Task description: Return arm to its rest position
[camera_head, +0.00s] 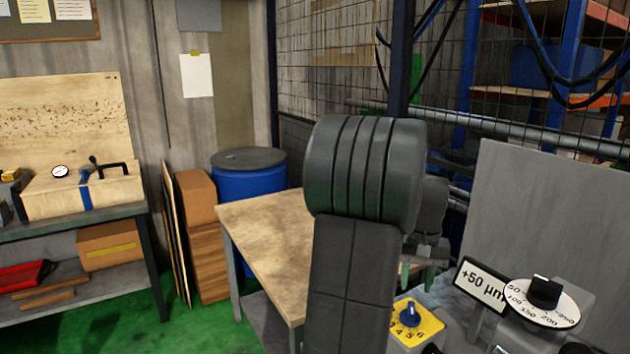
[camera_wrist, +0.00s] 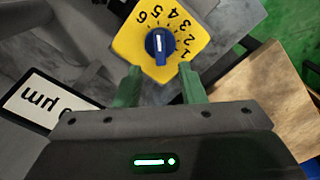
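My gripper (camera_wrist: 159,88) shows in the wrist view with its two green fingers apart and nothing between them. Past the fingertips is a yellow plate with a blue selector knob (camera_wrist: 159,44) and several numbers around it. In the head view my dark arm stands in the middle, and my gripper (camera_head: 420,280) points down behind it, partly hidden. The yellow plate (camera_head: 424,328) with its blue knob is below and close to the gripper. I see no contact between the fingers and the knob.
A wooden-topped table (camera_head: 265,235) stands left of my arm, with a blue barrel (camera_head: 247,182) behind it. At right are a white dial (camera_head: 543,304), a "+50 µm" sign (camera_head: 482,286) and a grey panel (camera_head: 550,205). A workbench (camera_head: 75,225) is at far left. Green floor is clear between.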

